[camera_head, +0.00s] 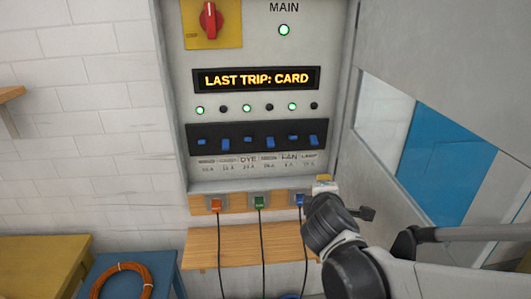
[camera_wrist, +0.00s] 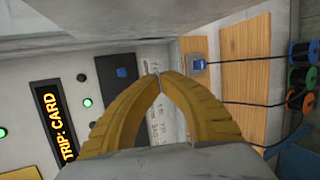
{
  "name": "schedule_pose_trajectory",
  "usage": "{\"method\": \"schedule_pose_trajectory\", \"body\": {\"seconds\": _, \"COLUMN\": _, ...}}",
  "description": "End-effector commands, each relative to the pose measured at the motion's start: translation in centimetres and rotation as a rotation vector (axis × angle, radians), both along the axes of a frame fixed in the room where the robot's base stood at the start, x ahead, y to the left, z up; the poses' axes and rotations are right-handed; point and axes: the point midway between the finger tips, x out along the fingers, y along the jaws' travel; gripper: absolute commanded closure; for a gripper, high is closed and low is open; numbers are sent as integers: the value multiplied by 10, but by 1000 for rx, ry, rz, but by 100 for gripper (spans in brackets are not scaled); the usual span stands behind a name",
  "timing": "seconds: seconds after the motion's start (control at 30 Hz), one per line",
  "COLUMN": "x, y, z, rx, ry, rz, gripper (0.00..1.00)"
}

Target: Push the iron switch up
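A black strip (camera_head: 258,150) on the grey panel carries a row of blue switches. The first, third and fifth switches from the left sit higher, under lit green lamps. The second (camera_head: 225,144), fourth (camera_head: 270,142) and sixth (camera_head: 314,141) sit lower, under dark lamps. Labels run below; DYE and FAN can be read, but I cannot make out which one says iron. My gripper (camera_head: 323,180) is at the panel's lower right, below the strip. In the wrist view its yellow fingertips (camera_wrist: 159,76) meet with nothing between them. One blue switch (camera_wrist: 121,72) shows left of the fingertips there.
A display (camera_head: 256,79) reads LAST TRIP: CARD. A red rotary switch (camera_head: 210,20) and lit MAIN lamp are above. Below are coloured plugs with hanging cords and a wooden shelf (camera_head: 240,240). The open panel door (camera_head: 425,140) stands at the right, near my arm.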

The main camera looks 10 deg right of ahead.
Motion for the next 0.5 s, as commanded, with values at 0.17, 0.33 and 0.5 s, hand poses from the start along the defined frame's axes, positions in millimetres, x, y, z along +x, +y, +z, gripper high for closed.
{"method": "schedule_pose_trajectory", "body": {"seconds": 0.17, "x": 49, "y": 32, "z": 0, "rx": -513, "ry": -26, "rz": 215, "gripper": 100}}
{"method": "schedule_pose_trajectory", "body": {"seconds": 0.33, "x": 76, "y": 72, "z": -11, "rx": -969, "ry": -43, "rz": 375, "gripper": 100}}
{"method": "schedule_pose_trajectory", "body": {"seconds": 0.5, "x": 86, "y": 102, "z": -27, "rx": -1284, "ry": -51, "rz": 467, "gripper": 100}}
